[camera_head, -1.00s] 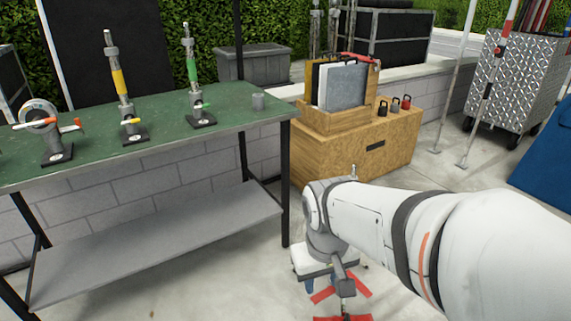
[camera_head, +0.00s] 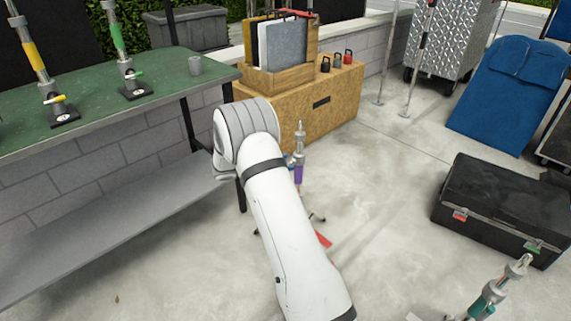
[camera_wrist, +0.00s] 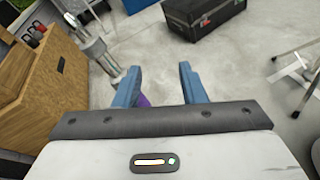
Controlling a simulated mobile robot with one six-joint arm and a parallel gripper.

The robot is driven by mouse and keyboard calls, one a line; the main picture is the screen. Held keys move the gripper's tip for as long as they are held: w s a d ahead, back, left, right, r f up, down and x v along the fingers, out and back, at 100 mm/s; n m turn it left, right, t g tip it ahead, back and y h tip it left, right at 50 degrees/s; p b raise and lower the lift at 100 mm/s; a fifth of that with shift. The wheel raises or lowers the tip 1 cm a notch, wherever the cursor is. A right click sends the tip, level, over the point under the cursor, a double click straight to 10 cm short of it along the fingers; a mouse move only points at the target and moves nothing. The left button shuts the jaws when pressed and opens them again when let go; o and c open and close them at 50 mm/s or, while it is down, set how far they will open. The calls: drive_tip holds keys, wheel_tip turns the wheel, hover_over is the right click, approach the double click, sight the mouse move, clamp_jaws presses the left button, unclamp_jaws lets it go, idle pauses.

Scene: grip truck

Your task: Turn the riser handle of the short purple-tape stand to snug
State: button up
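The short purple-tape stand stands on the concrete floor in front of the wooden cabinet. In the head view its silver top and purple band (camera_head: 298,174) show just right of my arm, which hides part of it. A red mark lies by its feet. In the wrist view its silver upper part (camera_wrist: 91,42) leans past the left finger, and a bit of purple shows beside that finger. My gripper (camera_wrist: 159,71) is open, its two blue fingers well apart with bare floor between their tips. I cannot tell whether the left finger touches the stand. The riser handle is not clear.
A green-topped table (camera_head: 150,105) stands at left with yellow- and green-tape stands. The wooden cabinet (camera_head: 330,112) is close behind the purple stand. A black case (camera_head: 500,205) lies at right, a teal-tape stand (camera_head: 487,302) at lower right. Floor between is clear.

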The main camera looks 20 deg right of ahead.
drive_tip(key=w+f+n+t+h, duration=0.2)
drive_tip(key=w+f+n+t, duration=0.35)
drive_tip(key=w+f, duration=0.35)
drive_tip(key=shift+n+g, duration=0.25)
drive_tip(key=x, duration=0.2)
drive_tip(key=b+x, duration=0.1)
drive_tip(key=x, duration=0.3)
drive_tip(key=shift+s+d+f, duration=0.3)
drive_tip(key=shift+d+f, duration=0.1)
drive_tip(key=shift+c, duration=0.5)
clamp_jaws()
